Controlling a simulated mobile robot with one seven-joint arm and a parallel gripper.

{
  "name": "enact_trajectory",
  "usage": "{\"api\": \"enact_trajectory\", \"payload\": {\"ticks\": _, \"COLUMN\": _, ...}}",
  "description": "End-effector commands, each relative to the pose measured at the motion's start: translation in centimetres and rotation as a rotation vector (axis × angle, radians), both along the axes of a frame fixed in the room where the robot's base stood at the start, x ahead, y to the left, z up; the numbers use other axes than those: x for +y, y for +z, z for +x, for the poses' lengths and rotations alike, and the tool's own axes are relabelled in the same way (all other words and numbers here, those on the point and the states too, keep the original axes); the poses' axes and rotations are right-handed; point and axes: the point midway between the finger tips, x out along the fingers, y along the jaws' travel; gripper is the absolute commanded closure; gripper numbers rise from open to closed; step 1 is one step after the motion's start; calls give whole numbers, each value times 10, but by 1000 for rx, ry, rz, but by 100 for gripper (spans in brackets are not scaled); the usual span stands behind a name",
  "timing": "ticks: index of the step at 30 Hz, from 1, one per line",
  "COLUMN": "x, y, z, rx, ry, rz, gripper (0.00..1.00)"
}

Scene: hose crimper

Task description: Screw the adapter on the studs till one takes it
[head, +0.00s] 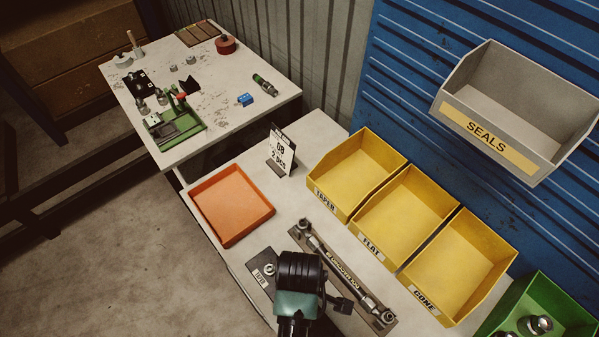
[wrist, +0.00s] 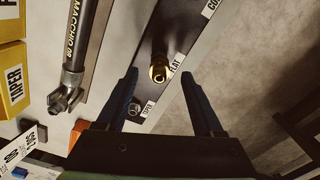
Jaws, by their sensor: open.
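A brass adapter (wrist: 158,71) sits at the stud by the FLAT label on a dark stud plate (wrist: 150,90) in the wrist view. I cannot tell whether it is threaded on or only resting there. My gripper (wrist: 160,76) is open, with one finger on each side of the adapter and a gap to both. A bare metal stud (wrist: 135,108) shows nearer my palm by another label, partly legible. The CONE end of the plate is cut off at the top. In the head view my wrist hides most of the stud plate (head: 258,256) and the adapter.
A hose (head: 341,268) lies on a board beside the stud plate. Yellow bins (head: 358,172) labelled TAPER, FLAT and CONE stand behind it. An orange tray (head: 232,204) and a sign card (head: 281,150) are to the left. A second table (head: 215,75) holds a green tool.

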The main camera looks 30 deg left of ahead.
Motion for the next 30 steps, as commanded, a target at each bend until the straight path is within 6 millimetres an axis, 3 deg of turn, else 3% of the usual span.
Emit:
{"api": "enact_trajectory", "payload": {"ticks": 7, "x": 0, "y": -28, "z": 0, "rx": 0, "ry": 0, "rz": 0, "gripper": 31}}
{"api": "enact_trajectory", "payload": {"ticks": 19, "x": 0, "y": -33, "z": 0, "rx": -2, "ry": -1, "rz": 1, "gripper": 33}}
{"api": "enact_trajectory", "payload": {"ticks": 30, "x": 0, "y": -33, "z": 0, "rx": -1, "ry": 0, "rz": 0, "gripper": 100}}
